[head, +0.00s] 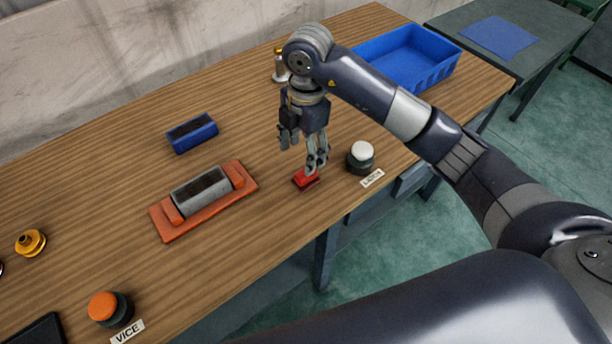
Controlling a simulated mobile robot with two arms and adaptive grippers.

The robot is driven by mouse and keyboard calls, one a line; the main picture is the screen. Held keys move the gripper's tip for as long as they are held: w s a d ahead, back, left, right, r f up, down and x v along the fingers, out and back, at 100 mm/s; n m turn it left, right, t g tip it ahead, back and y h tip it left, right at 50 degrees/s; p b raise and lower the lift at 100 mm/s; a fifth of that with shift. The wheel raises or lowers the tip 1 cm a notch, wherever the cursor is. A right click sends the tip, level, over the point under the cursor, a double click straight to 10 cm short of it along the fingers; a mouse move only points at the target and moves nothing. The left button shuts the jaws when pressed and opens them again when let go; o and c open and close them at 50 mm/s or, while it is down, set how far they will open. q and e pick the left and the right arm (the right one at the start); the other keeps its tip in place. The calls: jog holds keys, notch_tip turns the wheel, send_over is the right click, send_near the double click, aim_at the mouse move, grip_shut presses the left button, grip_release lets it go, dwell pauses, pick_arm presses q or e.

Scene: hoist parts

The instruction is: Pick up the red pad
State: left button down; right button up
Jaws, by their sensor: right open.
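The red pad (304,180) is a small red block lying on the wooden table near its front edge. My right gripper (303,155) points down over the table. It is open, with one finger just above or at the pad and the other to the left and higher in the picture. I cannot tell whether the nearer finger touches the pad. My left gripper is not in the head view.
A white button labelled LATCH (361,157) stands just right of the pad. An orange vice (208,198) holding a grey block lies to the left. A blue block (192,133), an orange VICE button (110,309) and a blue crate (440,72) are also on the table.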

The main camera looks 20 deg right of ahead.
aim_at(306, 177)
jog(key=shift+h, duration=0.3)
jog(key=f, duration=0.2)
jog(key=d+f+p, duration=0.1)
jog(key=f, duration=0.2)
jog(key=shift+w+d+f, duration=0.1)
jog(key=shift+d+f, duration=0.05)
jog(key=f, duration=0.1)
jog(key=f+p, duration=0.2)
jog(key=f, duration=0.1)
jog(key=shift+w, duration=0.3)
jog(key=shift+f, duration=0.65)
jog(key=c, duration=1.1)
